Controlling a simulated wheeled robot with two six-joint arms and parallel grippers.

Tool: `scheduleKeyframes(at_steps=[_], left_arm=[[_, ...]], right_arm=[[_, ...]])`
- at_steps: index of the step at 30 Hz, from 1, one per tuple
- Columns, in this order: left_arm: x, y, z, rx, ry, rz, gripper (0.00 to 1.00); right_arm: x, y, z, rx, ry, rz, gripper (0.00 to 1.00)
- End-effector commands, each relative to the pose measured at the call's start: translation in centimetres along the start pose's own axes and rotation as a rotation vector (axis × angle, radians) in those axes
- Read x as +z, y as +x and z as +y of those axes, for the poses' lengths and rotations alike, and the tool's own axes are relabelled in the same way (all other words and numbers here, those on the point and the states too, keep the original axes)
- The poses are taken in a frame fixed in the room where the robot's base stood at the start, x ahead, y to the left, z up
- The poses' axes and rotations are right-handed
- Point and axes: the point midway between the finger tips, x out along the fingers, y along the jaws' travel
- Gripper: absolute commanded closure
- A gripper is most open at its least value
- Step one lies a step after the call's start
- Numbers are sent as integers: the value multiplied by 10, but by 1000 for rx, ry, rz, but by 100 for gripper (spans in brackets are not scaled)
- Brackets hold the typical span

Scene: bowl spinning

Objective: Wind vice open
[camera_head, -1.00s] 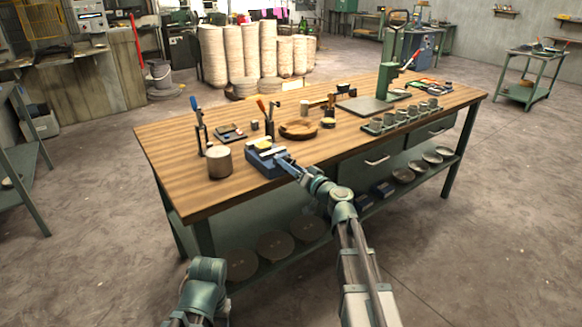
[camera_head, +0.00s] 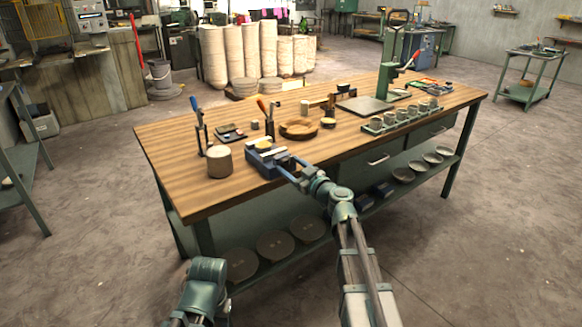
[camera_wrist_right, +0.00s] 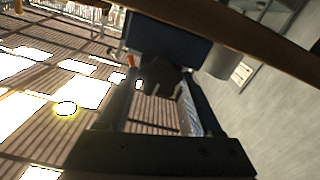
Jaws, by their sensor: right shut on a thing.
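The blue vice (camera_head: 262,161) sits near the front edge of the wooden bench, with a yellowish piece (camera_head: 263,144) at its top. In the wrist view a blue block (camera_wrist_right: 165,42), apparently part of the vice, is just beyond my fingers. My right gripper (camera_head: 292,172) reaches in at the right side of the vice. It is shut on a dark part (camera_wrist_right: 160,80) at the vice, apparently its handle; its shape is hard to make out. My left arm shows at the bottom of the head view, but its gripper is out of view.
A round tan block (camera_head: 219,161) stands left of the vice on the bench (camera_head: 172,180). A blue-handled tool (camera_head: 198,125), a wooden dish (camera_head: 299,129), an orange-handled tool (camera_head: 263,106) and a rack of cups (camera_head: 400,119) are also on it. The bench's front left corner is clear.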

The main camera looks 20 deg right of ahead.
Motion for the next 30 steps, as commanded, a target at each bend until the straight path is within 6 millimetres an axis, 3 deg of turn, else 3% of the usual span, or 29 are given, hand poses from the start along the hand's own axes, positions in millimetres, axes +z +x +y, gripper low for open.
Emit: scheduleKeyframes(at_steps=[23, 24, 28, 30], left_arm=[[0, 0, 0, 0, 0, 0, 47], [0, 0, 0, 0, 0, 0, 47], [0, 0, 0, 0, 0, 0, 47], [0, 0, 0, 0, 0, 0, 47]], right_arm=[[1, -1, -2, -3, -96, -2, 89], [1, -1, -2, -3, -96, -2, 30], [0, -1, -1, -2, -94, -1, 6], [0, -1, -1, -2, -93, -1, 4]])
